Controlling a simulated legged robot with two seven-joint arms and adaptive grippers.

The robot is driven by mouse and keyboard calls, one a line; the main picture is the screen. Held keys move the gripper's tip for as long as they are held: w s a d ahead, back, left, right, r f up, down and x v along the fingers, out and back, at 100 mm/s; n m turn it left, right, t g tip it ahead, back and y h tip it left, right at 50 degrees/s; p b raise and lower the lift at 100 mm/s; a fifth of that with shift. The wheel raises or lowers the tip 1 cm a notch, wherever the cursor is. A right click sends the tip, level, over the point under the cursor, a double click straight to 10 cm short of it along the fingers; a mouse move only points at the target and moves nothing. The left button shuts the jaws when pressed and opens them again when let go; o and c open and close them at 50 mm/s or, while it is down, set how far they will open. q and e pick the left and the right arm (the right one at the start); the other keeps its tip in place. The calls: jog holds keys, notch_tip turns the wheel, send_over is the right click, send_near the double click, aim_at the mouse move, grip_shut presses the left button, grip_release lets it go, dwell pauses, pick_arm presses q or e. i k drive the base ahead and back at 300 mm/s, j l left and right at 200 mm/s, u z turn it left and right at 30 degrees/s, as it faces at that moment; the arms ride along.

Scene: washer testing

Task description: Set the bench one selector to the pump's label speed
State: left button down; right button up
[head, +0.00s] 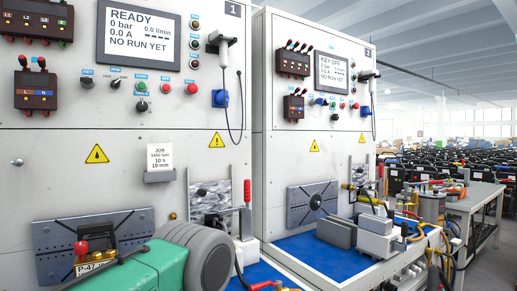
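Bench one (235,60) is the nearer white panel, marked 1. Its screen (139,32) reads READY, 0 bar, 0.0 l/min, 0.0 A, NO RUN YET. Below it is a row of controls. One small dark selector (115,84) has tiny marks above it, too small to read, and its setting is unclear. A larger dark knob (142,106) sits lower. The green pump (150,262) with a grey end (208,258) lies at the bottom. Its yellowish tag (88,269) starts with P-47; no speed is readable on the pump. Neither gripper is in view.
A job card (160,157) on bench one reads 1450 rpm, 10 s, 19 mm. Red buttons (192,88) and a handset with a hanging cord (222,45) are to the selector's right. Bench two (300,150) stands to the right, its screen (335,75) reading KEY OFF.

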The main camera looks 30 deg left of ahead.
aim_at(115, 83)
jog(key=u, duration=1.55)
